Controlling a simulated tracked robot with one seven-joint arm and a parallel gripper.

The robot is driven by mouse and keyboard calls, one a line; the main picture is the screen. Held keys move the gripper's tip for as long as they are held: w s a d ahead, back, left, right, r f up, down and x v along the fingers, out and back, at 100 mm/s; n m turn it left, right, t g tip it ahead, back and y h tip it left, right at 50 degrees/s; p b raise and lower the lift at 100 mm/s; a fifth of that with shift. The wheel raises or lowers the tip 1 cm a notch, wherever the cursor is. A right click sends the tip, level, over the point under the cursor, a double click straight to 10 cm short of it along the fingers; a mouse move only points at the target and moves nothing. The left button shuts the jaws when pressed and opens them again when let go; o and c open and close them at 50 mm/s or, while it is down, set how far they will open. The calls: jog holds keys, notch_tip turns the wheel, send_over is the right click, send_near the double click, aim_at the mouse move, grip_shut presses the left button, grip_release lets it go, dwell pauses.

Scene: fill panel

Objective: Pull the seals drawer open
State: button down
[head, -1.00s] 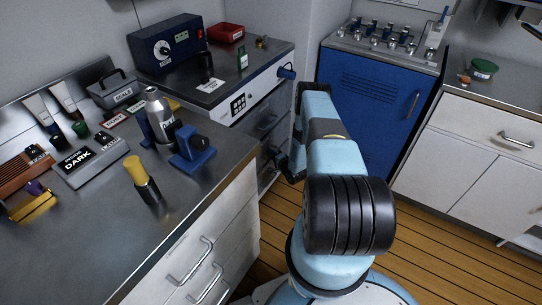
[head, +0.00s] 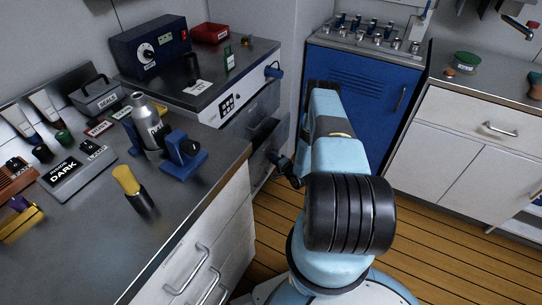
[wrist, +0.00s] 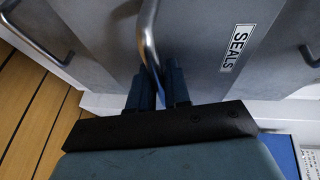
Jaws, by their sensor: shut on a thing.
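The seals drawer (wrist: 205,50) is a grey front with a white "SEALS" label (wrist: 238,48) in the wrist view. My gripper (wrist: 158,78) is shut on its metal bar handle (wrist: 148,35), one finger on each side of the bar. In the head view, my gripper (head: 284,166) is small and dark, partly hidden by my arm, beside the grey drawers under the back counter. One grey drawer (head: 264,138) there seems to stand out from the cabinet, with a dark gap above it. Its label cannot be read there.
Other bar handles (wrist: 36,36) show in the wrist view. A white drawer unit (head: 205,255) stands at the front left under a cluttered counter. A blue cabinet (head: 362,100) is behind my arm. Wooden floor (head: 430,235) is clear to the right.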

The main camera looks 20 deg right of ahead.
jog(key=s+d, duration=1)
jog(key=s, duration=0.4)
jog(key=shift+f, duration=0.2)
jog(key=shift+d, duration=0.1)
jog(key=c, duration=1.4)
grip_release()
jog(key=shift+c, duration=0.2)
jog(key=shift+d+r, duration=0.1)
jog(key=shift+d, duration=0.05)
jog(key=v, duration=1.3)
jog(key=shift+s+d, duration=0.2)
jog(key=shift+s, duration=0.05)
jog(key=shift+r, duration=0.1)
